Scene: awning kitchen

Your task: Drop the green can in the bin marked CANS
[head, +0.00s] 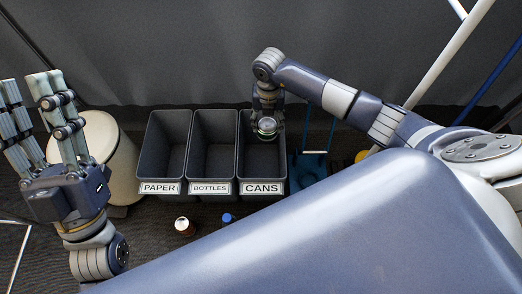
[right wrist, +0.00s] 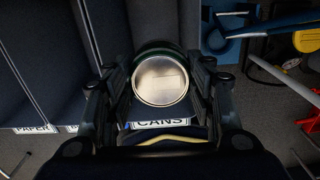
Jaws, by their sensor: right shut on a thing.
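The green can (head: 267,126) is in my right gripper (head: 266,122), over the opening of the bin marked CANS (head: 262,187) in the head view. In the right wrist view the can (right wrist: 161,80) shows its round silver end and a green rim, with my right gripper's fingers (right wrist: 160,90) shut on both its sides. The CANS label (right wrist: 158,123) shows just below the can there. How deep the can sits relative to the bin's rim is hard to tell. My left gripper (head: 48,120) is raised at the left, fingers spread and empty.
The PAPER bin (head: 160,188) and BOTTLES bin (head: 210,188) stand left of the CANS bin and look empty. A red-brown can (head: 184,226) and a blue-capped item (head: 228,218) are on the floor in front. A white round container (head: 115,160) stands left; a blue dustpan-like thing (head: 308,165) lies right.

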